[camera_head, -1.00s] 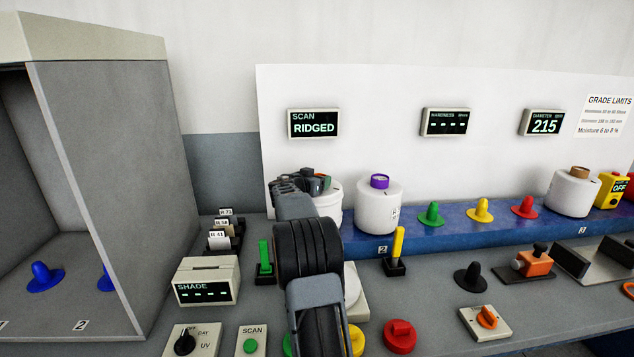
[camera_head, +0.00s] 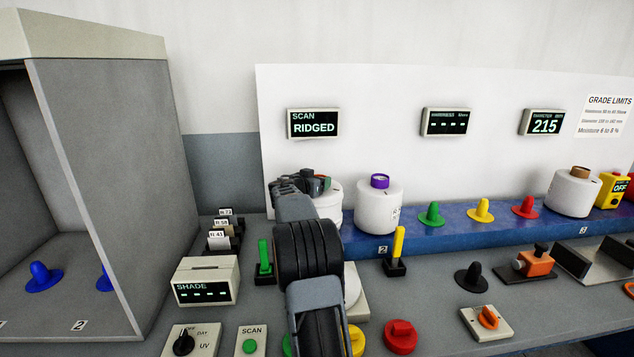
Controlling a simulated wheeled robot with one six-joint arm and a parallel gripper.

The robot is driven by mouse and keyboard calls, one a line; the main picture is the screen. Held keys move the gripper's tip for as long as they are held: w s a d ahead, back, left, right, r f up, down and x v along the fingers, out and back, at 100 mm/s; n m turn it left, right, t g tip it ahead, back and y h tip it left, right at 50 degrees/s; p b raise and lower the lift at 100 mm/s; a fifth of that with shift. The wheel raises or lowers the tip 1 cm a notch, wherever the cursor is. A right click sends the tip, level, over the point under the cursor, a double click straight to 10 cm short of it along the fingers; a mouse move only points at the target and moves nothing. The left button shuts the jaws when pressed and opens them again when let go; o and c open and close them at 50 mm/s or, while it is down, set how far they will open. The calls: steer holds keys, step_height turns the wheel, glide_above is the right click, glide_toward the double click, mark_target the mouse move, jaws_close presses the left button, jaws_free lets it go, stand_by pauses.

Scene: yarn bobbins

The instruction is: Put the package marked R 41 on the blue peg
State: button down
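Three white bobbin packages stand on the blue shelf. One with a purple core (camera_head: 378,212) stands left of the green peg, with part of a label on its right side that I cannot read. One with a brown core (camera_head: 572,192) stands at the right. A third package (camera_head: 329,203) is partly hidden behind my arm and gripper. My gripper (camera_head: 312,182) is at the top of this third package; its fingers are mostly hidden by the arm. A blue peg (camera_head: 42,277) stands bare inside the grey booth, and a second blue peg (camera_head: 104,279) is partly cut off by the booth wall.
The grey booth (camera_head: 120,200) has a solid side wall between its pegs and the bench. Green (camera_head: 431,214), yellow (camera_head: 480,211) and red (camera_head: 525,208) pegs are bare. A yellow lever (camera_head: 397,250) stands before the shelf.

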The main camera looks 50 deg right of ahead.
steer(key=shift+b, duration=0.5)
steer(key=shift+c, duration=1.9)
jaws_free()
steer(key=shift+o, duration=1.4)
steer(key=shift+f, duration=0.35)
steer(key=b+v, duration=0.4)
steer(key=v, duration=1)
steer(key=shift+r, duration=0.2)
